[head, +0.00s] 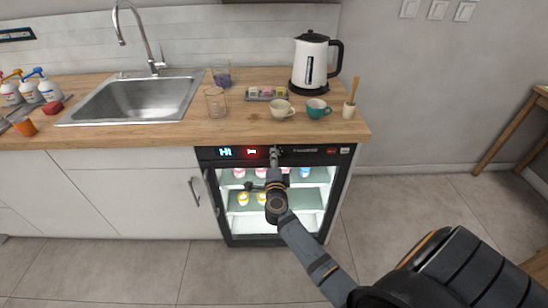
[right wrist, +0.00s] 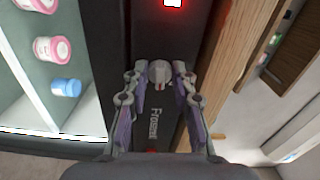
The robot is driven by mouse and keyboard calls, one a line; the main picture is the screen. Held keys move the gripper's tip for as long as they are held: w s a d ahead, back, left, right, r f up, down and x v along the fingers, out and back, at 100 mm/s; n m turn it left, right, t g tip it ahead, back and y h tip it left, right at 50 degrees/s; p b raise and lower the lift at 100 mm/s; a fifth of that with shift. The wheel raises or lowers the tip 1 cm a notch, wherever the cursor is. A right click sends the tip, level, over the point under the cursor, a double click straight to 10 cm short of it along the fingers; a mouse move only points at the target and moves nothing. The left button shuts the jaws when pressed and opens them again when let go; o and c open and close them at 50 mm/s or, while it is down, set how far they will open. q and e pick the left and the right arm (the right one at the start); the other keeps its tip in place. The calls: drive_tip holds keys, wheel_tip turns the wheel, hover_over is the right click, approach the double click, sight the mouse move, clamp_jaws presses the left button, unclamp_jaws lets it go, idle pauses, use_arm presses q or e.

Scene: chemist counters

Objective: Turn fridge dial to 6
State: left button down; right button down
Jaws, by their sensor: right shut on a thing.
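The small under-counter fridge (head: 316,156) has a dark top panel and a lit glass front. Its round grey dial (right wrist: 159,71) sits on the panel in the right wrist view, with a small reddish mark near its lower edge. My right gripper (right wrist: 161,80) is shut on the dial, one finger on each side. In the head view my right gripper (head: 275,155) reaches the panel and mostly hides the dial. The number the dial points to cannot be read. My left gripper is not in view.
The panel carries a blue display (head: 225,152) and a red display (head: 252,152). The wooden counter (head: 180,132) overhangs just above. Several jars stand on the fridge shelves. A green cup (head: 316,108) and a white cup (head: 281,109) stand near the counter edge. The floor in front is clear.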

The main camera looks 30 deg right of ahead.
drive_tip(key=shift+m, duration=0.6)
drive_tip(key=c, duration=1.1)
unclamp_jaws()
drive_tip(key=v, duration=1.2)
